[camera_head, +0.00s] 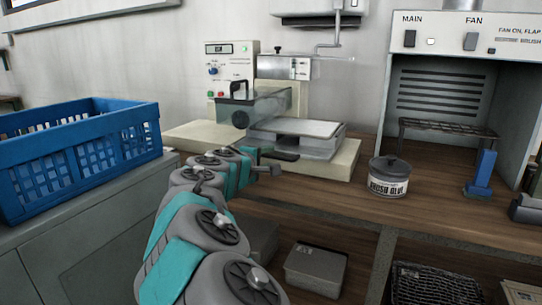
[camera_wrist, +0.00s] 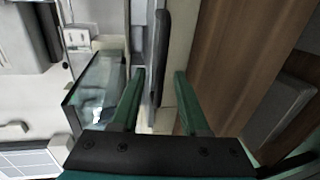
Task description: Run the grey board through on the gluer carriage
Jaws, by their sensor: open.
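The gluer (camera_head: 255,80) stands on the wooden bench with a clear guard and a control panel. Its carriage (camera_head: 315,150) is a pale tray at the front of the machine. A flat light grey board (camera_head: 305,128) lies on the carriage. A dark handle (camera_head: 285,155) is on the carriage's front side. My gripper (camera_head: 268,172) is just in front of that handle, partly hidden by my arm. In the wrist view my green fingers (camera_wrist: 160,95) are open, with a dark bar (camera_wrist: 162,55), seemingly the handle, lined up between them. I cannot tell whether they touch it.
A glue pot (camera_head: 388,178) stands right of the gluer. A fume cabinet (camera_head: 445,80) with a wire rack (camera_head: 445,128) is at the right, with a blue stand (camera_head: 482,175) before it. A blue crate (camera_head: 80,150) sits at the left. A grey box (camera_head: 315,268) is on the shelf below.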

